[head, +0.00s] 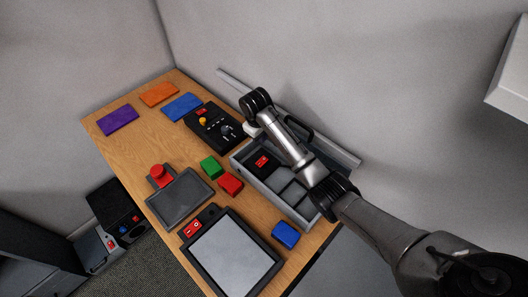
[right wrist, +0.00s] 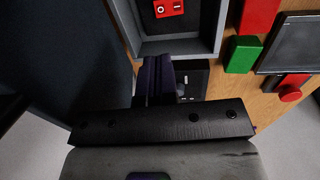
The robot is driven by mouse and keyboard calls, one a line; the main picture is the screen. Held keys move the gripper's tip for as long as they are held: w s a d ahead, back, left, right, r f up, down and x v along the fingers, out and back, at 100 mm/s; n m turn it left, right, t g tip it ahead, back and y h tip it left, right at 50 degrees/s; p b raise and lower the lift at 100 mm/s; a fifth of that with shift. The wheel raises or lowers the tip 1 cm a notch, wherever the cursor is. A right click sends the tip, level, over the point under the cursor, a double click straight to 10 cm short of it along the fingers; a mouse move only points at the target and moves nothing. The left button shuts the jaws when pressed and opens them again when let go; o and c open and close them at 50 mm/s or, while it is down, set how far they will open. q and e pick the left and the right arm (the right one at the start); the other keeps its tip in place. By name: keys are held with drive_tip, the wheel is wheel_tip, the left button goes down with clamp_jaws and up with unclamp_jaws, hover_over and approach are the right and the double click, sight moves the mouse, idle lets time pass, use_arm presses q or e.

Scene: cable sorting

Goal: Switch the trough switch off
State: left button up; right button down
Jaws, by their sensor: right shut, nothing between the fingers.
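The grey trough (head: 247,170) with several compartments stands along the wall side of the table. A small red rocker switch (head: 262,160) sits on a black plate inside its upper-left compartment. The switch also shows at the top of the right wrist view (right wrist: 168,8); I cannot tell which way it is tipped. My right gripper is shut and empty; in the right wrist view its dark fingers (right wrist: 157,65) point toward the trough's wall, short of the switch. In the head view my right arm crosses over the trough and hides part of it. My left gripper is not in view.
A black control panel (head: 210,132) has its own red switch (head: 201,111). Green (head: 210,167) and red (head: 231,184) blocks lie beside the trough, a blue block (head: 285,234) nearer. A tablet-like panel (head: 233,252) carries another red switch (head: 191,228). A red button (head: 157,170) stands left.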

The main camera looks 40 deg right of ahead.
sight(262, 162)
drive_tip(key=f, duration=0.4)
drive_tip(key=d+f+b, duration=0.1)
drive_tip(key=f, duration=0.8)
drive_tip(key=shift+d+f+b, duration=0.3)
drive_tip(key=shift+f, duration=0.1)
drive_tip(key=shift+s+d, duration=0.1)
drive_tip(key=shift+d, duration=0.1)
drive_tip(key=shift+a+f+p, duration=0.1)
drive_tip(key=shift+a+p, duration=0.05)
drive_tip(key=shift+p, duration=0.2)
drive_tip(key=shift+a, duration=0.1)
drive_tip(key=shift+a+p, duration=0.2)
drive_tip(key=shift+p, duration=0.2)
drive_tip(key=shift+a+r+p, duration=0.25)
drive_tip(key=shift+a+p, duration=0.25)
